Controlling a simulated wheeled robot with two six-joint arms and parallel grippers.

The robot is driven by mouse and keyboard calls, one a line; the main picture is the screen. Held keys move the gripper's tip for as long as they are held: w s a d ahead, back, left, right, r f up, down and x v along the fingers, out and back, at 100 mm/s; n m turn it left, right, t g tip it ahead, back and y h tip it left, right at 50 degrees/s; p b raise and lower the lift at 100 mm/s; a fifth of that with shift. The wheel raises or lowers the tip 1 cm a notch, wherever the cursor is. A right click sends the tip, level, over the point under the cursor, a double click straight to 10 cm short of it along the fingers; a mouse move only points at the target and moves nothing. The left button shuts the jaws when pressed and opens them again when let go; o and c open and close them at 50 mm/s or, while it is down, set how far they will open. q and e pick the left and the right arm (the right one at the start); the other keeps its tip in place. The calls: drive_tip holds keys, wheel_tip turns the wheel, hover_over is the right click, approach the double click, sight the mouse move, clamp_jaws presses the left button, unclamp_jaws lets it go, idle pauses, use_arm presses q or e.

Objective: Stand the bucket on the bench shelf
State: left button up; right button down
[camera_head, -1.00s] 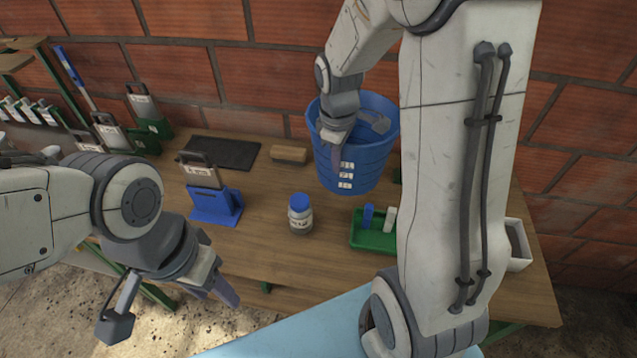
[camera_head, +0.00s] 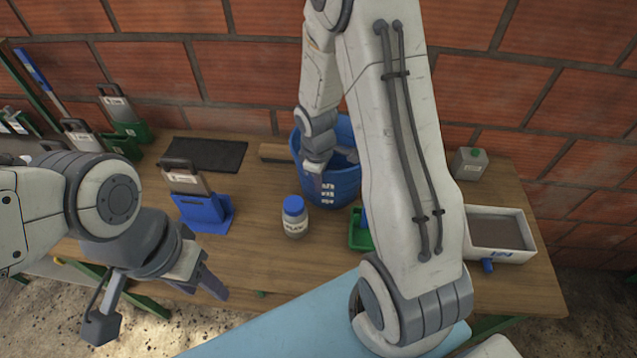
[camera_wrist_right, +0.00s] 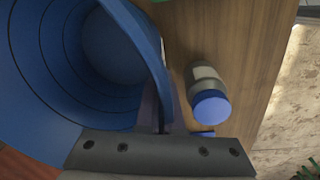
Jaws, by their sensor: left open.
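The blue bucket (camera_head: 343,192) is upright over the back of the wooden bench (camera_head: 255,250). I cannot tell whether its base touches the wood. My left gripper (camera_head: 205,285) is open and empty at the bench's front left edge, away from the bucket.
A blue-capped bottle (camera_head: 295,220) stands just in front of the bucket. A green tray (camera_head: 359,235) is to its right, partly hidden. A blue holder (camera_head: 205,212), dark mat (camera_head: 205,153), white tray (camera_head: 500,250) and grey canister (camera_head: 470,164) stand on the bench. A brick wall is behind.

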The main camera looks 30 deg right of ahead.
drive_tip(key=shift+f, duration=0.2)
drive_tip(key=shift+f, duration=0.15)
drive_tip(key=c, duration=1.1)
unclamp_jaws()
